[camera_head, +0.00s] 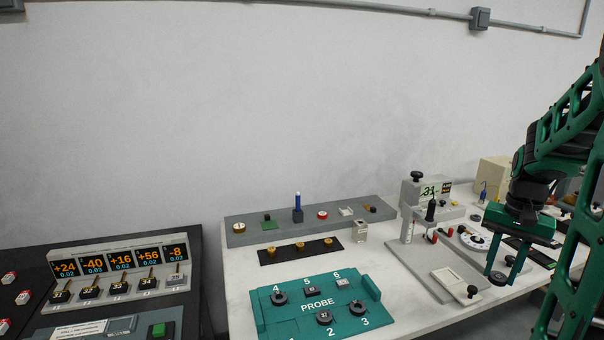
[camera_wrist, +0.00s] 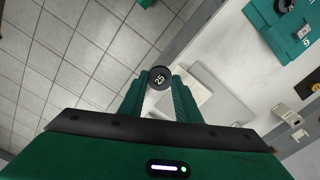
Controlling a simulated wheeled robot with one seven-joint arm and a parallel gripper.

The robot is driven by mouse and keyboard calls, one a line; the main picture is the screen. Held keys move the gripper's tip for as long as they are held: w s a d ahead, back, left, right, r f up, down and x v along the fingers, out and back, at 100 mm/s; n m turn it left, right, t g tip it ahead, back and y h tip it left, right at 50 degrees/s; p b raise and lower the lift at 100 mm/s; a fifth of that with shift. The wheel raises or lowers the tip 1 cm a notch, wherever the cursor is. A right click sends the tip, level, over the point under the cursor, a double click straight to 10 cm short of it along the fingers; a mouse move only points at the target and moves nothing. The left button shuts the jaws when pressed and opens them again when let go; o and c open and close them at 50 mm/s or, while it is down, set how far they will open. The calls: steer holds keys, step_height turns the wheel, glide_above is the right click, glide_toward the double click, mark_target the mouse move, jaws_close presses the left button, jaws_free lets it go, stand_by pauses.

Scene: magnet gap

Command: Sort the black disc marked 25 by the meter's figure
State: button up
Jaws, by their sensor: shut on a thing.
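The black disc marked 25 (camera_wrist: 160,78) is held between the fingertips of my gripper (camera_wrist: 160,88), its number facing the wrist camera. In the head view my gripper (camera_head: 505,265) is at the right, pointing down near the bench's front edge, with the dark disc (camera_head: 498,279) at its tips. A grey stand (camera_head: 412,205) with a small display reading about 31 (camera_head: 430,190) is to its left. At far left, a panel of displays (camera_head: 120,259) reads +24, -40, +16, +56 and -8, above dark parts numbered from 31.
A teal PROBE tray (camera_head: 262,318) with numbered places holds several black discs, one marked 37 (camera_head: 325,317). A grey strip (camera_head: 240,238) with small parts runs along the back. Tiled floor (camera_wrist: 60,60) shows beyond the bench edge.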

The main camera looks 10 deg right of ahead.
steer(key=shift+w+a, duration=0.15)
steer(key=w+a+f+n, duration=0.1)
steer(key=w+a+n, duration=0.1)
steer(key=w+a, duration=0.5)
steer(key=w+a+f+n, duration=0.15)
steer(key=w+a, duration=0.25)
steer(key=w, duration=0.6)
steer(key=w+a+f+n, duration=0.1)
steer(key=w+a+n, duration=0.1)
steer(key=w+a, duration=0.3)
steer(key=w+a+f+n, duration=0.2)
steer(key=w+a, duration=0.3)
steer(key=a, duration=0.6)
steer(key=shift+w+a+f, duration=0.15)
steer(key=shift+w, duration=0.05)
